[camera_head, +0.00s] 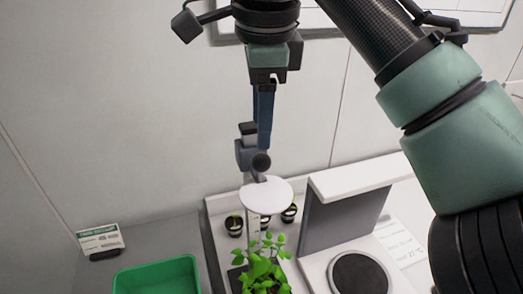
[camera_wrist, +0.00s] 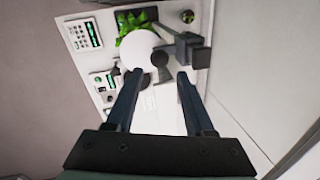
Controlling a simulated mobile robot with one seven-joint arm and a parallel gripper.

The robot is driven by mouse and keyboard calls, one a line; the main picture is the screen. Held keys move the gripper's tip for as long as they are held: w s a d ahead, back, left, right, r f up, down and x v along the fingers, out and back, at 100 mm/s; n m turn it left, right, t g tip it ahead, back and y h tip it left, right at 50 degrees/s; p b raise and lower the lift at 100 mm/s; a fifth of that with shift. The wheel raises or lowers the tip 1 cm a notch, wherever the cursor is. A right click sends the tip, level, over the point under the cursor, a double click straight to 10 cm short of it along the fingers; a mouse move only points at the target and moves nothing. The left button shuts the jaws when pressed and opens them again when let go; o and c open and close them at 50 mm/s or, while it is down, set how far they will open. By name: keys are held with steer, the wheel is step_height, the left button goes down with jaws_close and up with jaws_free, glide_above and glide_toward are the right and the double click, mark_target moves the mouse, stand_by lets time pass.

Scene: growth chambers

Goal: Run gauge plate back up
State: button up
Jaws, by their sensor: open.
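The white round gauge plate (camera_head: 266,194) is level, low over a leafy green plant (camera_head: 262,270) in a dark tray. It also shows in the wrist view (camera_wrist: 139,48), partly covering the plant (camera_wrist: 133,18). A pale upright scale (camera_head: 253,225) stands below the plate. A dark slider block with a round knob (camera_head: 261,161) sits just above the plate; the knob (camera_wrist: 160,59) also shows in the wrist view. My gripper (camera_wrist: 160,74) is open, its fingers to either side of the knob's line. In the head view the fingers overlap, so contact is unclear.
Small dark pots (camera_head: 234,225) stand behind the plant. A grey panel with a white top (camera_head: 345,215) and a round dark pad (camera_head: 360,274) are at right. A green bin (camera_head: 157,276) and a sign (camera_head: 100,239) are at left. A wall is close behind.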

steer(key=shift+s+d+r, duration=0.1)
steer(key=shift+s+r, duration=0.1)
steer(key=shift+r, duration=0.9)
steer(key=shift+s+r, duration=0.2)
steer(key=shift+r, duration=0.9)
